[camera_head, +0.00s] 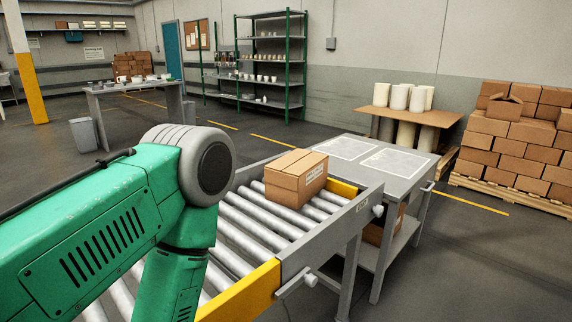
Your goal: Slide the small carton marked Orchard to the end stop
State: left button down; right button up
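A small brown carton (285,182) sits upright on the grey rollers (262,214) of a conveyor, near its far end. It has a white label on its right-hand face, too small to read. A yellow bar (344,189) across the far end of the rollers looks like the end stop. The carton hides part of it, and I cannot tell whether the two touch. My green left arm fills the left side and bends down over the conveyor. Its gripper is out of the picture below. My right arm and gripper are not in view.
A grey side rail (318,232) with a yellow section (243,294) borders the rollers. A grey table (400,170) adjoins the far end. Stacked cartons (515,150) stand on a pallet at right. Green-posted shelves (270,65) stand behind. The rollers around the carton are clear.

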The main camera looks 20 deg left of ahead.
aim_at(286, 189)
jog(key=i+l+z, duration=0.15)
jog(key=i, duration=0.3)
jog(key=i+l+z, duration=0.15)
jog(key=i+l, duration=0.15)
jog(key=i, duration=0.2)
jog(key=i+l+z, duration=0.15)
jog(key=i, duration=0.3)
